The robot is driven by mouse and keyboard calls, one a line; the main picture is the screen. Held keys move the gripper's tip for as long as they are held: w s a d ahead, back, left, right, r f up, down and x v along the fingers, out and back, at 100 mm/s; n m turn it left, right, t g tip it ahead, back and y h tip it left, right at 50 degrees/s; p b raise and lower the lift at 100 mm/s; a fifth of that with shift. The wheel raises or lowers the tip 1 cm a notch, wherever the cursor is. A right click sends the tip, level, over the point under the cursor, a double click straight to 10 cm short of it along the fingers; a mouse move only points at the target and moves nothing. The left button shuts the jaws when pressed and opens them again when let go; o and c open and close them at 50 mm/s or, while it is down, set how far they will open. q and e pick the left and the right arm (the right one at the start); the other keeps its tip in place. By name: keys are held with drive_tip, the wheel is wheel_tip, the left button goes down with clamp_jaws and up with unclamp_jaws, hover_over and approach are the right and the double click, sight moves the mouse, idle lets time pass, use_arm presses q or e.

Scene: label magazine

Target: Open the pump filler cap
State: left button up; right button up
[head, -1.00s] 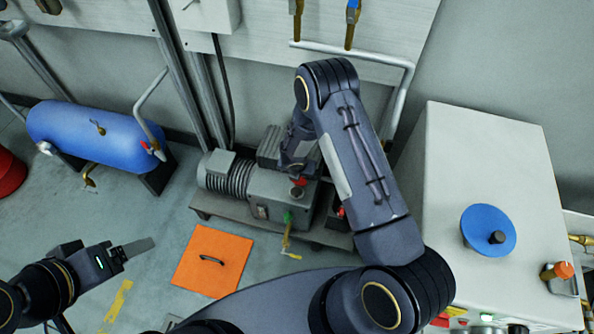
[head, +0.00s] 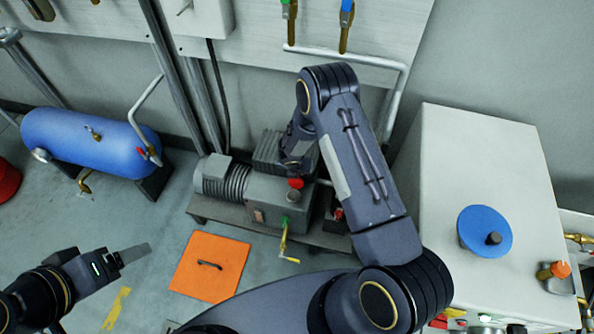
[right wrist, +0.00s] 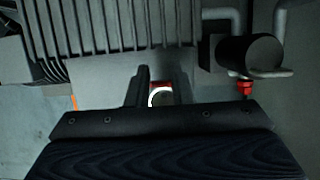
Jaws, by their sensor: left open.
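The grey pump (head: 262,200) with its finned motor stands on a low base by the wall, in the middle of the head view. A red filler cap (head: 295,183) is on its top, by a round grey neck (head: 292,197). In the right wrist view the red cap (right wrist: 161,86) shows behind a pale ring (right wrist: 157,97), beside a dark finger. My right gripper (head: 297,160) is right at the cap; its own arm partly hides it, and its opening and any contact are unclear. My left gripper (head: 134,254) is open and empty, above the floor at lower left.
An orange floor plate (head: 210,266) with a handle lies in front of the pump. A green-topped brass valve (head: 285,238) sticks out from the pump's front. A blue tank (head: 88,142) is at left, a white cabinet (head: 480,160) with a blue handwheel (head: 485,232) at right.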

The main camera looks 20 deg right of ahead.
drive_tip(key=o, duration=0.3)
drive_tip(key=shift+s+a+f, duration=0.1)
drive_tip(key=v, duration=0.8)
drive_tip(key=shift+p, duration=0.35)
drive_tip(key=shift+f, duration=0.1)
